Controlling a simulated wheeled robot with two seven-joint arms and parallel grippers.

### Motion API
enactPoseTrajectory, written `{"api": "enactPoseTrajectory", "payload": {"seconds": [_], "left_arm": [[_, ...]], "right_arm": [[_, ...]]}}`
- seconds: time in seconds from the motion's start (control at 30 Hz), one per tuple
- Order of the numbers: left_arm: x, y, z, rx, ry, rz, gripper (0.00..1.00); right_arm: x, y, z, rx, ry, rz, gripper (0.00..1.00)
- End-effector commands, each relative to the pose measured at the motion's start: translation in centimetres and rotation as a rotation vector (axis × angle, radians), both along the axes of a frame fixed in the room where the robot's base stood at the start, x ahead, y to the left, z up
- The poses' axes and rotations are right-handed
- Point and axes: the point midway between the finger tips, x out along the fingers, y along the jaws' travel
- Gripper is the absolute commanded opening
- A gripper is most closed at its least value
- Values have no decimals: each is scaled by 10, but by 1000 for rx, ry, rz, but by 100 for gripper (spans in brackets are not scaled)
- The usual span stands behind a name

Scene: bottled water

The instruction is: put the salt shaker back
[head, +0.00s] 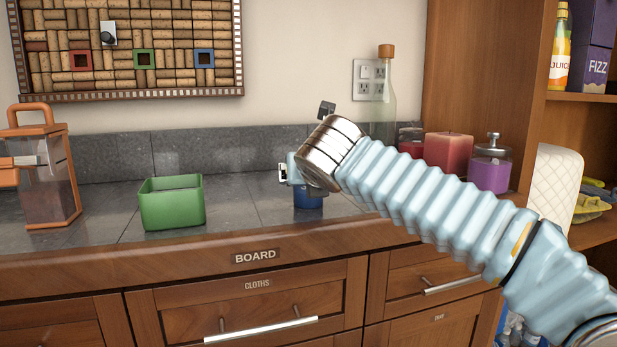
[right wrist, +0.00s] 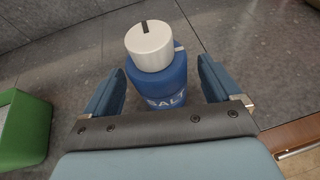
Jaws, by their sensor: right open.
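The salt shaker (right wrist: 160,85) is a blue cylinder with a white cap, marked SALT, and stands upright on the dark tiled counter (right wrist: 270,60). In the head view only a blue part of it (head: 308,198) shows below my right wrist; the rest is hidden. My right gripper (right wrist: 162,68) is open, with one blue finger on each side of the shaker. Small gaps seem to remain between the fingers and its sides. In the head view the right gripper (head: 292,172) is mostly hidden by its own wrist. My left gripper is not in view.
A green square container (head: 171,203) stands left of the shaker. An orange-framed jar (head: 48,180) is further left. Right and behind are a corked bottle (head: 388,100), red candles (head: 447,150) and a purple jar (head: 490,165). Wooden drawers (head: 250,310) lie below the counter edge.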

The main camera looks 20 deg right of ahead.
Motion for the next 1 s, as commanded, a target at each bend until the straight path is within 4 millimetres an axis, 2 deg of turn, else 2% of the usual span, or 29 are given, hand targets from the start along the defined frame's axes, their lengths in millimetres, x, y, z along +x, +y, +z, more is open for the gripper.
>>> {"api": "enactPoseTrajectory", "payload": {"seconds": [0.3,0.5,0.63,1.0], "left_arm": [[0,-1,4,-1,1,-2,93],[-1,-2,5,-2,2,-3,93],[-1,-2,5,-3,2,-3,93],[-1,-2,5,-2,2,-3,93]], "right_arm": [[-67,9,30,1,-4,1,91],[-93,12,40,1,-2,2,91],[-99,12,42,1,-1,1,91],[-99,12,41,1,0,1,91]]}}
